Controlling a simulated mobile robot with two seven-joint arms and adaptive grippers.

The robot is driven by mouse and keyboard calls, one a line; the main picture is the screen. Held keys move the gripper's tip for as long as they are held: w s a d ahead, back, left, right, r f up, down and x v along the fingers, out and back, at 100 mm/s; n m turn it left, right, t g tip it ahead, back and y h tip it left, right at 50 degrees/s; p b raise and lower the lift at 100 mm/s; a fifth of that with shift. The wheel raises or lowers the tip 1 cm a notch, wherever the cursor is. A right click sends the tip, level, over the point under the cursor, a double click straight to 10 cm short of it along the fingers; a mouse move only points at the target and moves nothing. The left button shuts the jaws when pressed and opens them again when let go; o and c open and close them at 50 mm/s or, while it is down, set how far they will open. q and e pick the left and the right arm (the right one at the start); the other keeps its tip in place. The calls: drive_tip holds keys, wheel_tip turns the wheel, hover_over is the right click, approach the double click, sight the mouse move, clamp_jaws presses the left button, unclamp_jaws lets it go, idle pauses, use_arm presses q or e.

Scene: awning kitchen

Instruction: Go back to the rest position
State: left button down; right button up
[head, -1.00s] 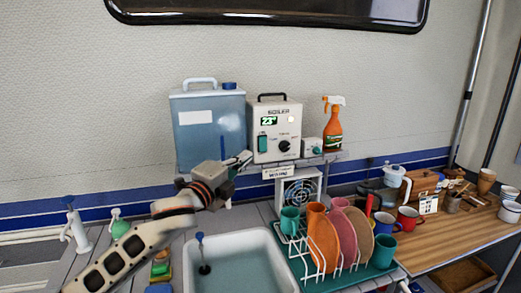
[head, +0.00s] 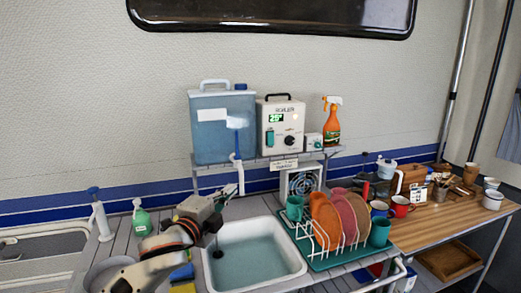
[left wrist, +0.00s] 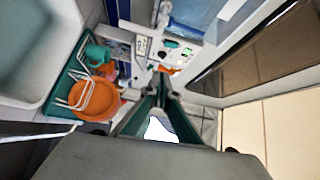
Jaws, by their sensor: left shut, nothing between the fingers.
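My left gripper (head: 232,190) is shut and empty. It is above the back left edge of the sink (head: 296,262), below the shelf. My left arm comes in from the lower left and hides part of the counter. In the left wrist view, the closed fingers (left wrist: 160,78) point away from the camera, with nothing between them. My right gripper is in neither view.
A blue water container (head: 222,140), a white boiler (head: 280,138) and an orange spray bottle (head: 332,125) stand on the shelf. A dish rack (head: 335,262) is right of the sink. A soap bottle (head: 141,220) and a pump dispenser (head: 100,217) stand at left.

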use_arm(q)
drive_tip(key=s+a+f+n+g+y, duration=0.2)
drive_tip(key=s+a+f+n+y, duration=0.35)
drive_tip(key=f, duration=0.75)
drive_tip(key=s+a+f+n+g+y, duration=0.25)
drive_tip(key=s+a+f, duration=0.4)
drive_tip(key=s, duration=0.35)
drive_tip(key=s+a+f+n+g+y, duration=0.1)
drive_tip(key=s+a+f+n+g, duration=0.15)
drive_tip(key=s+a+f, duration=0.5)
drive_tip(key=s+a+f+n+g+y, duration=0.2)
drive_tip(key=s+a+f+n, duration=0.15)
drive_tip(key=s+a, duration=0.7)
drive_tip(key=s+d+f+n+t+h, duration=0.1)
drive_tip(key=d+f+n+t+h, duration=0.2)
drive_tip(key=d+f, duration=1)
drive_tip(key=d+h, duration=0.3)
drive_tip(key=d, duration=0.1)
drive_tip(key=shift+s+d+f+h, duration=0.3)
drive_tip(key=shift+s+d+f, duration=0.05)
drive_tip(key=shift+s, duration=0.05)
